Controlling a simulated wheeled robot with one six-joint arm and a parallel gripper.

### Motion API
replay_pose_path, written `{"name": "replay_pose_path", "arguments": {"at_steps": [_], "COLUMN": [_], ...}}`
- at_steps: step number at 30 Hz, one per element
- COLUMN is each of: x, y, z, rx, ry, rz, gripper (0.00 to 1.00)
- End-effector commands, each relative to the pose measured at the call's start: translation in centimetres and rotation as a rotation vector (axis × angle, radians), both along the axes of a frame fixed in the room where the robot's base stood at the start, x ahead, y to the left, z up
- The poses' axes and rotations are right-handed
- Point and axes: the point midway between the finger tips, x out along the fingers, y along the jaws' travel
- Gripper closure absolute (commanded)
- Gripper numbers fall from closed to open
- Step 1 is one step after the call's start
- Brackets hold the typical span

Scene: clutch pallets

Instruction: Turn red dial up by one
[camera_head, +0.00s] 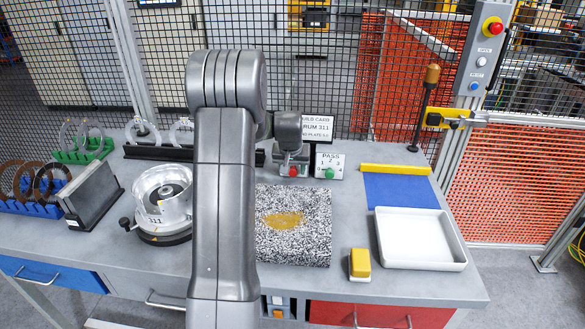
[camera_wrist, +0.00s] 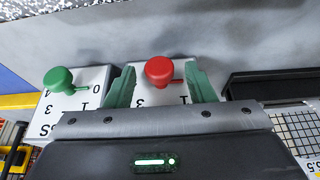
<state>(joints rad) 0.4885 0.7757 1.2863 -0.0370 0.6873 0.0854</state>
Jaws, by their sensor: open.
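The red dial (camera_head: 293,171) is a round knob on a small white box at the back of the workbench. In the wrist view the red dial (camera_wrist: 159,70) has a thin red pointer aimed to the right, toward a spot hidden behind a finger. The printed 1 and 3 show on its box. My gripper (camera_head: 292,158) is over the red dial's box. In the wrist view my gripper (camera_wrist: 160,84) is open, with one green finger on each side of the red knob and visible gaps between.
A green dial (camera_wrist: 59,78) sits close beside it, also on a white box, its pointer toward 0. A PASS label (camera_head: 330,156) and a build card (camera_head: 317,128) stand nearby. A white tray (camera_head: 425,262) is at the right.

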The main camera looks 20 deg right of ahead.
Motion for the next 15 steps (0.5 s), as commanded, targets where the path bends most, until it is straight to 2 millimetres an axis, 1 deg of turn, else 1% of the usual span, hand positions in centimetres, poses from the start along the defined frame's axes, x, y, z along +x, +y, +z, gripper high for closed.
{"name": "replay_pose_path", "arguments": {"at_steps": [3, 11, 15], "x": [0.12, 0.15, 0.15], "y": [-0.09, -0.11, -0.10], "z": [-0.45, -0.50, -0.49], "rx": [0.001, 0.000, 0.000], "ry": [0.001, 0.000, 0.000], "rz": [0.000, 0.000, 0.000], "gripper": [0.51, 0.51, 0.78]}}
